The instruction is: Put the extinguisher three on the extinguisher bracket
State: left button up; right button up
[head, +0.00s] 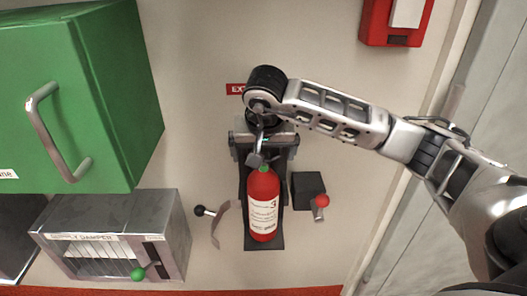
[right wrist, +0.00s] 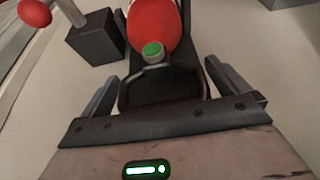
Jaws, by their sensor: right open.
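The red extinguisher three (head: 264,207), with a white label bearing a 3, stands upright against the dark extinguisher bracket (head: 275,243) on the wall. Its lower end is at the bracket's foot. In the right wrist view the red extinguisher body (right wrist: 153,22) shows with its green top button and thin handle, in front of the bracket's dark plate (right wrist: 160,92). My right gripper (head: 264,153) is just above the extinguisher's top. Its fingers (right wrist: 160,76) are spread on either side of the neck, with gaps, and hold nothing. My left gripper is not in view.
A curved strap (head: 221,226) with a black-knobbed lever (head: 201,211) is left of the bracket. A dark box (head: 308,186) with a red-knobbed lever (head: 321,201) is close on the right. A green cabinet (head: 120,90) and grey damper box (head: 175,215) stand further left.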

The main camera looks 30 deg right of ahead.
jog(key=v, duration=1.2)
jog(key=s+a+f+m+g+y, duration=0.15)
jog(key=s+a+f+y, duration=0.3)
jog(key=a, duration=0.45)
jog(key=s+a+f+g+y, duration=0.3)
jog(key=a+y, duration=0.2)
jog(key=a, duration=0.4)
jog(key=s+a+r+m+y, duration=0.4)
jog(key=a+r+m+y, duration=0.5)
jog(key=m+y, duration=0.55)
jog(key=w+d+f+m+t+h, duration=0.5)
jog(key=m+t, duration=0.4)
jog(key=m, duration=0.8)
jog(key=w+d+f+m+t+h, duration=0.3)
jog(key=f+m+t+h, duration=0.55)
jog(key=m, duration=0.85)
jog(key=s+d+f+m+g+h, duration=0.2)
jog(key=s+f+m+g, duration=0.1)
jog(key=s+f+m, duration=0.2)
jog(key=s+d+f+m+g+h, duration=0.2)
jog(key=s+f+m, duration=0.3)
jog(key=f+m, duration=0.3)
notch_tip(320, 180, down, 3)
jog(key=shift+s+d+f+m+g+p, duration=0.2)
jog(key=shift+s+d+m+g+p, duration=0.15)
jog(key=shift+d+g, duration=0.2)
